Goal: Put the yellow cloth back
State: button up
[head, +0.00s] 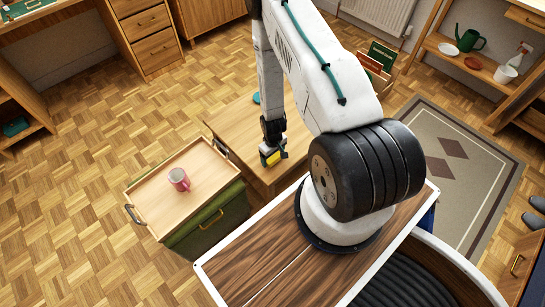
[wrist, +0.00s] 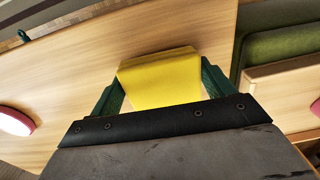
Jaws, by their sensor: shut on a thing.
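My gripper (head: 273,155) is shut on the yellow cloth (head: 273,158). It hangs over the near part of a wooden table (head: 235,118), beside the green cabinet. In the wrist view the cloth (wrist: 160,78) is a flat yellow block between my two green fingers (wrist: 160,92). The wooden surface lies beyond it. I cannot tell how high the cloth is above the table. The spot where the cloth belongs is not clear from these views.
A pink mug (head: 179,180) stands on the tray top (head: 150,198) of the green cabinet (head: 210,226). A pink-rimmed round thing (wrist: 15,121) is at left in the wrist view. A shelf (head: 465,62) at right holds a green watering can (head: 470,40). Parquet floor at left is clear.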

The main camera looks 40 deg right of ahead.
jog(key=shift+f, duration=0.35)
jog(key=o, duration=1)
jog(key=shift+f, duration=0.15)
jog(key=shift+o, duration=0.2)
